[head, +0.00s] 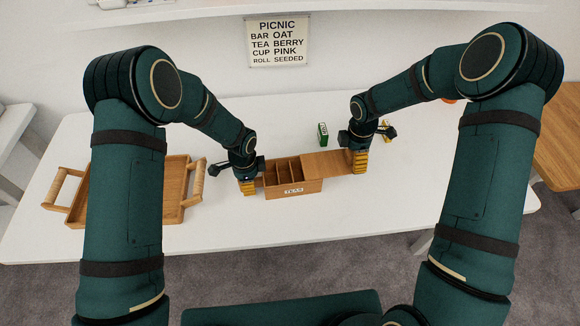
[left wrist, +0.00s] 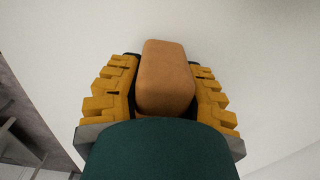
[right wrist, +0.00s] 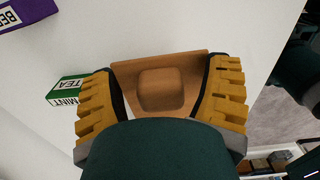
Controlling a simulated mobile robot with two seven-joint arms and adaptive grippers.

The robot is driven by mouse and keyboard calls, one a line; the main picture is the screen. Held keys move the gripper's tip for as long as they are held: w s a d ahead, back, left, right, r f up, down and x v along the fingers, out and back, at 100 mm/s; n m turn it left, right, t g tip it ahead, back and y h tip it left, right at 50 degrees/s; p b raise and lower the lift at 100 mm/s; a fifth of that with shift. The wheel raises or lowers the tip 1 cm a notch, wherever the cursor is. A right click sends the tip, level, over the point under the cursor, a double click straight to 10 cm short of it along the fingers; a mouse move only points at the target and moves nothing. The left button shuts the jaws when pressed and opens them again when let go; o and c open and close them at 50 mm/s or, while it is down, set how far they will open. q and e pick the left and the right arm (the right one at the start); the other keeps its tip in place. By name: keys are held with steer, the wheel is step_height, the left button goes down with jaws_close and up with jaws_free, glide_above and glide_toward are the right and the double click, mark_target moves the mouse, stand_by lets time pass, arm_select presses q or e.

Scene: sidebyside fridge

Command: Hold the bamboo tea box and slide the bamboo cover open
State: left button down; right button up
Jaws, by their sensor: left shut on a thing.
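The bamboo tea box (head: 308,187), labelled "TEAS", stands on the white table. Its bamboo cover (head: 328,162) is shifted to the right, and open compartments show in the left part. My left gripper (head: 249,187) is at the box's left end, shut on a light brown block-shaped handle (left wrist: 166,80). My right gripper (head: 360,162) is at the cover's right end. In the right wrist view, its fingers stand apart on either side of the cover's raised knob (right wrist: 160,90), with gaps between knob and fingers. The box's interior is partly hidden.
A wooden tray (head: 172,190) with handles lies at the left of the table. A green mint tea packet (head: 323,134) stands behind the box, and a purple packet (right wrist: 25,12) shows in the right wrist view. The table front is clear.

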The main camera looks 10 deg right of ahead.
arm_select(q)
steer(key=shift+a, duration=0.1)
arm_select(e)
steer(key=shift+a+r, duration=0.1)
steer(key=shift+r, duration=3.4)
arm_select(q)
steer(key=c, duration=0.6)
jaws_free()
step_height(320, 180, up, 12)
steer(key=shift+f, duration=0.1)
steer(key=shift+s, duration=0.15)
arm_select(e)
steer(key=shift+s, duration=0.15)
